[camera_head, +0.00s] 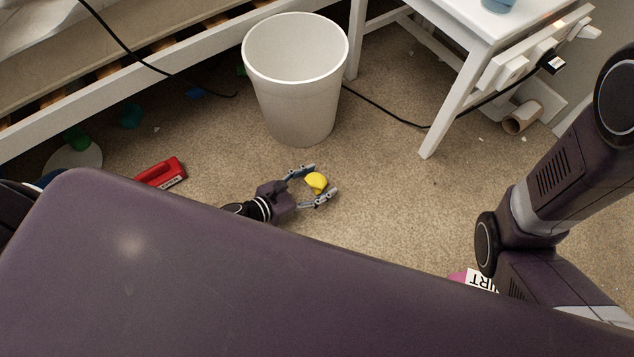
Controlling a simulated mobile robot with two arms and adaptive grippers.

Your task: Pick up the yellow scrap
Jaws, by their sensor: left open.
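The yellow scrap (316,182) is a small rounded yellow piece low over the carpet, in the middle of the head view. My left gripper (322,184) is open, with one finger above the scrap and one below it in the picture. The scrap shows between the fingertips. I cannot tell whether either finger touches it. Part of my left arm is hidden behind my large purple body part. My right arm (545,200) comes in at the right; its gripper is out of view.
A white bin (297,95) stands just behind the left gripper. A red object (160,172) lies to the left. A white table (480,45), a cardboard tube (522,117) and a black cable (385,112) are at the back right. A pink labelled item (462,278) is partly hidden. Carpet right of the gripper is clear.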

